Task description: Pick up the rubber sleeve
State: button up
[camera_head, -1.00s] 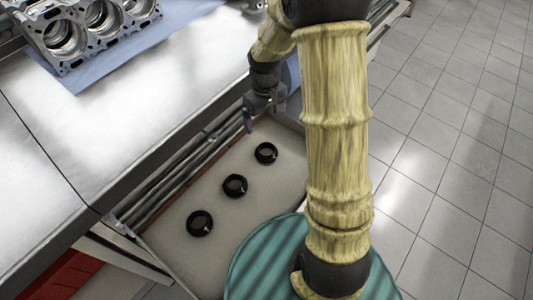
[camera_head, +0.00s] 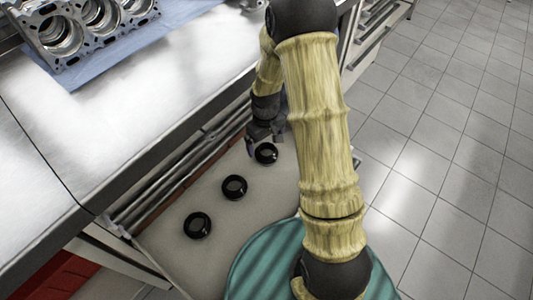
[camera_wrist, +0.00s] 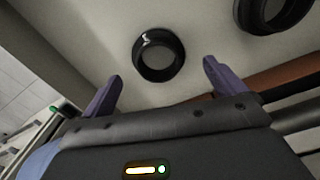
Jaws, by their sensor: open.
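Several round black rubber sleeves lie in a row in an open drawer, with three visible in the head view: a far one (camera_head: 266,162), a middle one (camera_head: 234,196) and a near one (camera_head: 197,234). My gripper (camera_head: 259,141) is just above the far sleeve and partly overlaps it in that view. In the wrist view my gripper (camera_wrist: 162,68) is open and empty. One sleeve (camera_wrist: 141,60) appears between and just beyond its two purple fingertips. A second sleeve (camera_wrist: 245,16) is cut off at the top right. I see no contact between fingers and sleeve.
The pale drawer floor (camera_head: 175,255) is clear around the sleeves. A metal workbench (camera_head: 130,120) edges the drawer at left, with an engine block (camera_head: 88,30) on a blue cloth. Tiled floor (camera_head: 440,160) lies open at right.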

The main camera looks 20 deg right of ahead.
notch_tip(320, 180, down, 5)
jog(key=shift+d+f+b, duration=0.1)
jog(key=shift+b, duration=0.6)
jog(key=shift+c, duration=0.3)
jog(key=c, duration=1)
